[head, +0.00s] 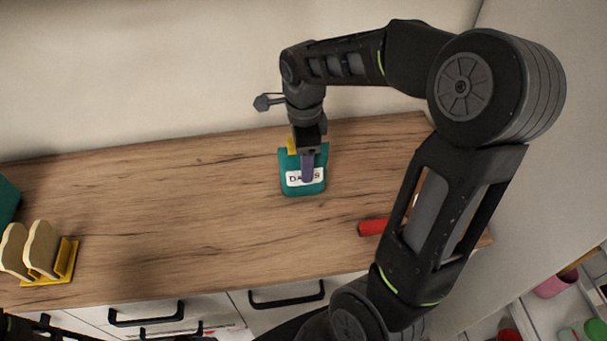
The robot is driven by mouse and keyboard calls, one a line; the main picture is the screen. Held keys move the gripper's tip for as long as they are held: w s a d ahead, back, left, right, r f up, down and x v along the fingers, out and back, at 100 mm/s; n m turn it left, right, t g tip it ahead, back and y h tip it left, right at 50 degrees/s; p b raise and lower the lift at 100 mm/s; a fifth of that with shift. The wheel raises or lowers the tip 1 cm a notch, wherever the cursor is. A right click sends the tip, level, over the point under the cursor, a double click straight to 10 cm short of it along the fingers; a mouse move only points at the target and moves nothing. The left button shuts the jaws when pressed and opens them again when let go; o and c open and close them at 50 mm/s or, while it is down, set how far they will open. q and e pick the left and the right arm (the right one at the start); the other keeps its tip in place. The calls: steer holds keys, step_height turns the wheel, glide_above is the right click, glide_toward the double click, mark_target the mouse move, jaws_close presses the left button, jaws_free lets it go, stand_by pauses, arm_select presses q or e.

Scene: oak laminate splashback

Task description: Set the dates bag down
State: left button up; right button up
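The dates bag (288,188) is teal with a white label whose lettering is partly covered. It is at the back middle of the wooden counter in the head view. My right gripper (308,167) comes down over the bag's top edge, with one purplish finger lying across its front and label. The other finger is hidden, but the gripper looks shut on the bag. I cannot tell whether the bag's bottom touches the counter.
The wooden counter (180,210) is clear left of the bag. A yellow rack (66,262) with bread-like slices (40,248) stands at the left front. A red object (373,226) lies partly behind my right arm. A yellow piece (291,146) shows at the bag's top.

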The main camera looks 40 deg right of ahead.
steer(key=shift+c, duration=0.2)
jaws_close()
stand_by(0.6)
stand_by(0.8)
